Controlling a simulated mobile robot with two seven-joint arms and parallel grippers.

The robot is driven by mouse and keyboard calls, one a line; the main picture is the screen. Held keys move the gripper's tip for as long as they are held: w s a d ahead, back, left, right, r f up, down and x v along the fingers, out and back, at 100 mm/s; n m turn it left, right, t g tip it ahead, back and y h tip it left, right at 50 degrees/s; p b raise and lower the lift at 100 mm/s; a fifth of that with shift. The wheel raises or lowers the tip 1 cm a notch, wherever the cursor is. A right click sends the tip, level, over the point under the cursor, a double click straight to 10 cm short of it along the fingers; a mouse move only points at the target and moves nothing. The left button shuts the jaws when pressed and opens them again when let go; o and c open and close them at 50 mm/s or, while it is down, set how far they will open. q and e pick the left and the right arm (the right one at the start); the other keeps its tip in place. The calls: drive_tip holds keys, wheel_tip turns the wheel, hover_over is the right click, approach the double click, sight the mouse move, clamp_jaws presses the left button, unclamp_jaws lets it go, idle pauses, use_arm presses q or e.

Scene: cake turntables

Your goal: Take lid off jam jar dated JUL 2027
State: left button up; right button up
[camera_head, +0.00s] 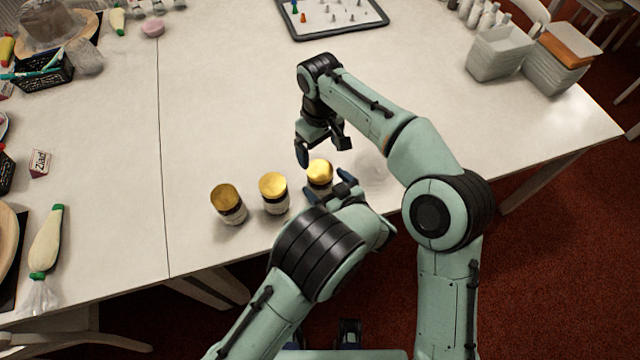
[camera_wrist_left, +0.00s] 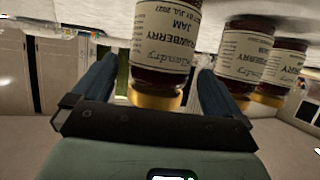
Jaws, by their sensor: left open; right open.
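Three jam jars with gold lids stand in a row near the table's front edge. The rightmost jar (camera_head: 320,173) is at my left gripper (camera_head: 330,187), which is open with a finger on either side of it. In the left wrist view, which is upside down, this jar (camera_wrist_left: 160,45) shows between the spread fingers; its strawberry jam label appears to read JUL 2027. The middle jar (camera_head: 273,192) and left jar (camera_head: 228,204) stand apart from it; their dates are too small to read surely. My right gripper (camera_head: 321,148) is open and empty, just above and behind the rightmost jar's lid.
A grey-rimmed tray (camera_head: 332,18) with small pieces lies at the back. White containers (camera_head: 497,52) stand at the back right. A piping bag (camera_head: 47,240) and a small Zladi box (camera_head: 40,163) lie at the left. The table behind the jars is clear.

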sight(320, 170)
use_arm(q)
drive_tip(key=shift+x, duration=1.65)
drive_tip(key=c, duration=1.4)
clamp_jaws()
use_arm(e)
drive_tip(key=shift+c, duration=1)
drive_tip(key=m, duration=0.4)
drive_tip(key=shift+f, duration=0.15)
drive_tip(key=m, duration=0.5)
use_arm(q)
drive_tip(key=shift+r, duration=0.1)
use_arm(e)
drive_tip(key=shift+f, duration=3.75)
